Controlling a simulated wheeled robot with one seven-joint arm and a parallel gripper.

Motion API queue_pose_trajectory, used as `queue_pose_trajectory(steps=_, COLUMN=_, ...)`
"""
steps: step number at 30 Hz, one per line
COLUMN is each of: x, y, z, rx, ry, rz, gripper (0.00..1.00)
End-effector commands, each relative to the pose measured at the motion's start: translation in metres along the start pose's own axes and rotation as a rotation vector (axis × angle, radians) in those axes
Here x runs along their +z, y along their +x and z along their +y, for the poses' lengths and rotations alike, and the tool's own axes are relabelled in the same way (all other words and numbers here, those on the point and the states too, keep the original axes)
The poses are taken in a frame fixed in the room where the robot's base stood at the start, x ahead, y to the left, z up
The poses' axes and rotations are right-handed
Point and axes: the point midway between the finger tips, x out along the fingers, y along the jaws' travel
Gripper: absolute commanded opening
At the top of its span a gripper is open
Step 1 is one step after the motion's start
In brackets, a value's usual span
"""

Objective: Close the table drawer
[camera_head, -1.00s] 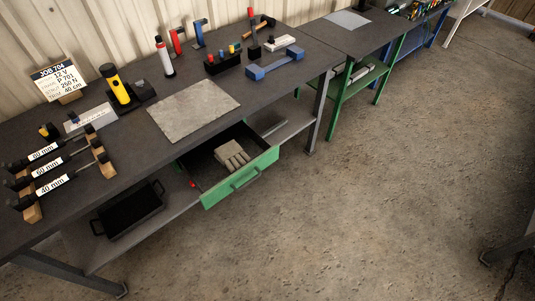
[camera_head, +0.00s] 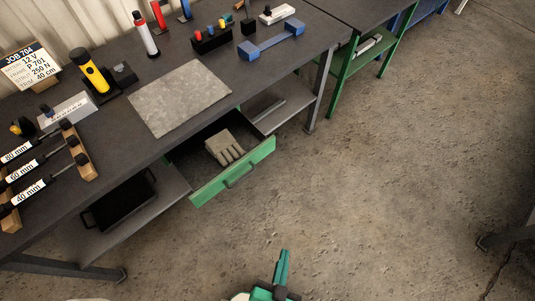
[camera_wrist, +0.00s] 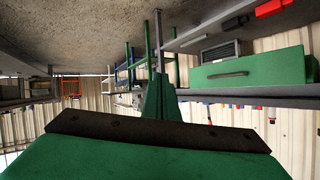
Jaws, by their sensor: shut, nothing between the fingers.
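The table drawer is pulled out from under the dark workbench, with its green front and bar handle (camera_head: 235,172) facing the floor area. A pair of grey work gloves (camera_head: 224,146) lies inside it. In the wrist view, which looks upside down, the green drawer front (camera_wrist: 285,72) shows at the right with its handle. My gripper (camera_head: 283,258) is at the bottom of the head view, over the floor, in front of the drawer and apart from it. Its green fingers are together and empty; they also show in the wrist view (camera_wrist: 160,92).
A black tray (camera_head: 120,200) sits on the lower shelf. The floor (camera_head: 390,170) before the drawer is clear.

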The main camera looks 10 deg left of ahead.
Motion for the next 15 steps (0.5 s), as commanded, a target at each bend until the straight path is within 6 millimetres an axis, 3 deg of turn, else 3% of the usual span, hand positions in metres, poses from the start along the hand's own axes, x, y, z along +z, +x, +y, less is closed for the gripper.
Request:
queue_pose_trajectory(steps=1, x=0.017, y=0.021, z=0.006, rx=0.009, ry=0.063, rz=-0.041, gripper=0.00)
queue_pose_trajectory(steps=3, x=0.042, y=0.046, z=0.010, rx=0.008, ry=0.152, rz=-0.108, gripper=0.00)
queue_pose_trajectory(steps=7, x=0.077, y=0.090, z=0.010, rx=-0.020, ry=0.318, rz=-0.222, gripper=0.00)
queue_pose_trajectory(steps=11, x=0.097, y=0.133, z=0.002, rx=-0.081, ry=0.480, rz=-0.321, gripper=0.00)
queue_pose_trajectory(steps=15, x=0.097, y=0.176, z=-0.011, rx=-0.187, ry=0.645, rz=-0.407, gripper=0.00)
